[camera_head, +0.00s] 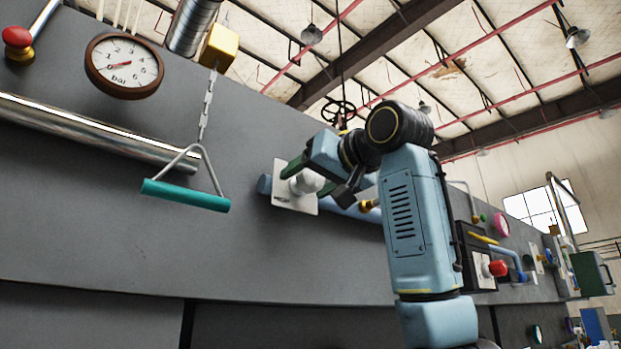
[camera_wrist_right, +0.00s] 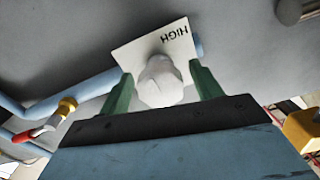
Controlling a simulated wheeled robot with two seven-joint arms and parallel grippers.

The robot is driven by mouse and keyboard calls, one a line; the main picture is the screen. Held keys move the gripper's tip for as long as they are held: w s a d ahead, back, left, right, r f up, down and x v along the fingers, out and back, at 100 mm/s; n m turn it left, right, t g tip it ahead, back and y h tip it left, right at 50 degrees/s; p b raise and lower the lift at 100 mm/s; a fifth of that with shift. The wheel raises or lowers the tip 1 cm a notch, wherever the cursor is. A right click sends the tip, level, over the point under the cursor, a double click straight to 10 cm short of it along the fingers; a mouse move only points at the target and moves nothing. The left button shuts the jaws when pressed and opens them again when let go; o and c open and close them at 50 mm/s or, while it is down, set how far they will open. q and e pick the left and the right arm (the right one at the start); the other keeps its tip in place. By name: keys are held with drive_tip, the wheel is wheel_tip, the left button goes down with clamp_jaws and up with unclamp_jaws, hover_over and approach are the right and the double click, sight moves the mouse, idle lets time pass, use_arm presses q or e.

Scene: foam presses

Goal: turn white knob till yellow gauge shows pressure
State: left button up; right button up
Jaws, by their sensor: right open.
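The white knob (camera_head: 306,181) sits on a white plate (camera_head: 290,197) on the grey panel. In the right wrist view the white knob (camera_wrist_right: 160,82) shows large, and its plate (camera_wrist_right: 150,48) reads "HIGH". My right gripper (camera_head: 308,178) is open, with one green finger on each side of the knob. In the wrist view the fingers of my right gripper (camera_wrist_right: 161,72) stand apart from the knob's sides. I see no clearly yellow gauge. A round gauge (camera_head: 124,66) with a brown rim and white "bar" dial hangs upper left. My left gripper is out of view.
A teal handle (camera_head: 186,195) hangs on a chain left of the knob. A silver pipe (camera_head: 90,127) crosses the panel. A red knob (camera_head: 497,268) and blue pipe lie right. The lower panel in front is bare.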

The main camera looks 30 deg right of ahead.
drive_tip(key=shift+c, duration=0.4)
drive_tip(key=c, duration=0.9)
drive_tip(key=shift+m, duration=1.5)
drive_tip(key=o, duration=1)
drive_tip(key=shift+s+b, duration=0.1)
drive_tip(key=shift+b, duration=0.2)
drive_tip(key=s+b, duration=0.1)
drive_tip(key=s, duration=0.3)
drive_tip(key=s+b, duration=0.1)
drive_tip(key=s, duration=0.4)
drive_tip(key=s+d+b, duration=0.1)
drive_tip(key=s, duration=0.3)
drive_tip(key=shift+s, duration=0.15)
